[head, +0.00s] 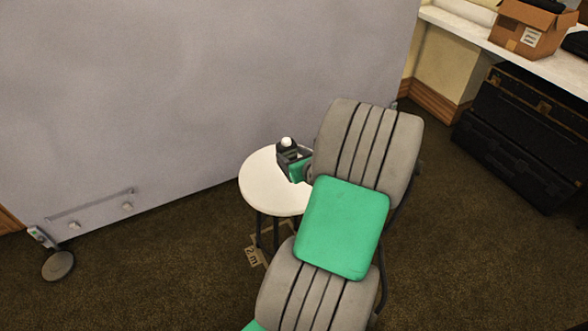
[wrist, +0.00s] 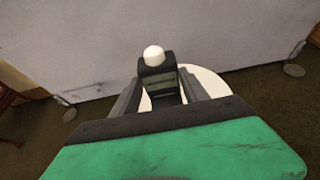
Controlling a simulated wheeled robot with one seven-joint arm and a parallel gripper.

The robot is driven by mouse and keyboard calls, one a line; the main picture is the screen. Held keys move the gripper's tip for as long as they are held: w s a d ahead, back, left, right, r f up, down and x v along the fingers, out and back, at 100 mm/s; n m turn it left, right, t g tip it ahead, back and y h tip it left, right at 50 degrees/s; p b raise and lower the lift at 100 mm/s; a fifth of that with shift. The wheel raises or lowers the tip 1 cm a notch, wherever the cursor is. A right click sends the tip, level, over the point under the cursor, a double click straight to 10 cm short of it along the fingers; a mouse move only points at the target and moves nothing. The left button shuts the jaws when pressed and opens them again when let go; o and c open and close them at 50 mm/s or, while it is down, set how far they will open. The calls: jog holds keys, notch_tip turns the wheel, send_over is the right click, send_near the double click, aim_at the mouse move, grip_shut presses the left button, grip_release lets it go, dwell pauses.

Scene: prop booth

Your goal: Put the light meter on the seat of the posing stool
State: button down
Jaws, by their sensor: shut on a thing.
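The light meter (head: 287,147) is a small dark block with a white dome on top. In the wrist view the light meter (wrist: 157,76) stands upright, dome up, between the two grey fingers. My gripper (head: 295,162) is shut on it, and my gripper (wrist: 159,90) also shows in the wrist view. The posing stool (head: 261,184) has a round white seat and dark legs. The meter appears over the seat's far right part. The seat (wrist: 209,82) also shows behind the meter in the wrist view. My arm hides the seat's right side. I cannot tell whether the meter touches the seat.
A grey backdrop panel (head: 190,80) stands behind the stool, with a round foot (head: 57,265) at left. A tag (head: 254,256) lies on the carpet by the stool. Black cases (head: 515,130) and a shelf with a cardboard box (head: 528,30) are at right.

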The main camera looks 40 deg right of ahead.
aim_at(296, 155)
jog(key=w+d+f, duration=0.1)
jog(key=d+f, duration=0.1)
jog(key=w+d+f+b, duration=0.1)
jog(key=f, duration=0.1)
jog(key=w+d+f, duration=0.2)
jog(key=shift+d+f+b, duration=0.3)
jog(key=shift+b, duration=0.1)
notch_tip(296, 155, down, 3)
jog(key=shift+d+f+b, duration=0.15)
jog(key=shift+f+b, duration=0.05)
jog(key=shift+b, duration=0.25)
jog(key=shift+r, duration=0.1)
jog(key=c, duration=1)
grip_release()
jog(key=shift+f, duration=0.3)
jog(key=shift+c, duration=0.2)
jog(key=o, duration=0.5)
jog(key=shift+c, duration=0.2)
jog(key=shift+r, duration=0.1)
